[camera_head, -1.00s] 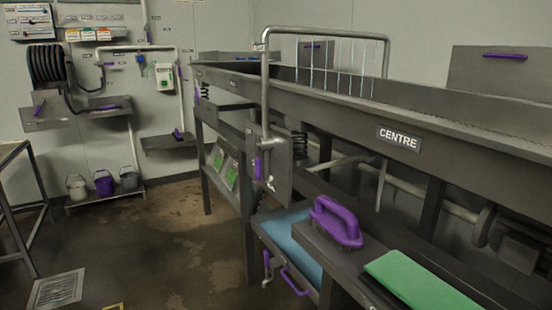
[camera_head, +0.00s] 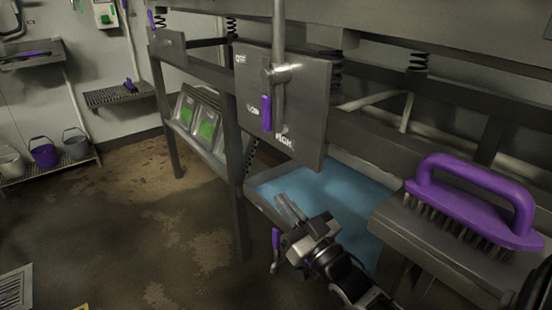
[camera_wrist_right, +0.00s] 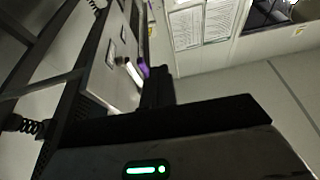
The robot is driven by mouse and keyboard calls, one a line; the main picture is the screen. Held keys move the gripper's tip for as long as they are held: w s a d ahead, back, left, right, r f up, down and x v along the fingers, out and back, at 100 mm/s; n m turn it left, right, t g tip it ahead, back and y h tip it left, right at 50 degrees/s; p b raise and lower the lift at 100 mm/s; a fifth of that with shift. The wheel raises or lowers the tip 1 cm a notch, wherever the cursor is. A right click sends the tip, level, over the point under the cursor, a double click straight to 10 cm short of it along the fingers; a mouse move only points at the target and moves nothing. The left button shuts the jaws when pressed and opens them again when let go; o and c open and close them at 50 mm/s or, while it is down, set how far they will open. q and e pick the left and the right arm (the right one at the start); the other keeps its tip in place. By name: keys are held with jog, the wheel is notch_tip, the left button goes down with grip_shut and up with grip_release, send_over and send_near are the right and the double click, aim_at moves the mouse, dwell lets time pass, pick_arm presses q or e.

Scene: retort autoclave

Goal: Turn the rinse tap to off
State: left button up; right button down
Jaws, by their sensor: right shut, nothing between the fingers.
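The rinse tap appears to be the valve on the grey labelled plate (camera_head: 300,105). Its purple lever (camera_head: 266,113) hangs straight down beside the vertical pipe. The plate carries small white labels at upper left, beside the lever and at lower right; I cannot read them surely. My right gripper (camera_head: 284,206) is shut and empty, below the plate and in front of the blue tray, apart from the lever. In the right wrist view the purple lever (camera_wrist_right: 143,69) shows just beyond the dark fingers (camera_wrist_right: 157,88). My left gripper is out of view.
A purple scrubbing brush (camera_head: 470,200) lies on a grey ledge at right. A blue-bottomed tray (camera_head: 340,190) sits under the plate. Another purple handle (camera_head: 276,240) hangs left of my right gripper. Buckets (camera_head: 43,152) stand at far left. The floor at left is open.

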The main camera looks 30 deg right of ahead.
jog(key=d+r+t+b, duration=0.3)
jog(key=d+r+t, duration=0.2)
jog(key=d, duration=0.1)
send_near(270, 111)
notch_tip(270, 111, up, 4)
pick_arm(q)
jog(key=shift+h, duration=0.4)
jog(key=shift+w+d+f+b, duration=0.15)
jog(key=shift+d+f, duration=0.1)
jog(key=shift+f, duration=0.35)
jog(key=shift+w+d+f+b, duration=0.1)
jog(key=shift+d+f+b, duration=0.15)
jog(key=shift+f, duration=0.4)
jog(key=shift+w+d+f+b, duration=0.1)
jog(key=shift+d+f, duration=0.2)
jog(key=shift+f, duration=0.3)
pick_arm(e)
jog(key=shift+w+a+r, duration=0.1)
jog(key=shift+w+a, duration=0.1)
jog(key=shift+w, duration=1.75)
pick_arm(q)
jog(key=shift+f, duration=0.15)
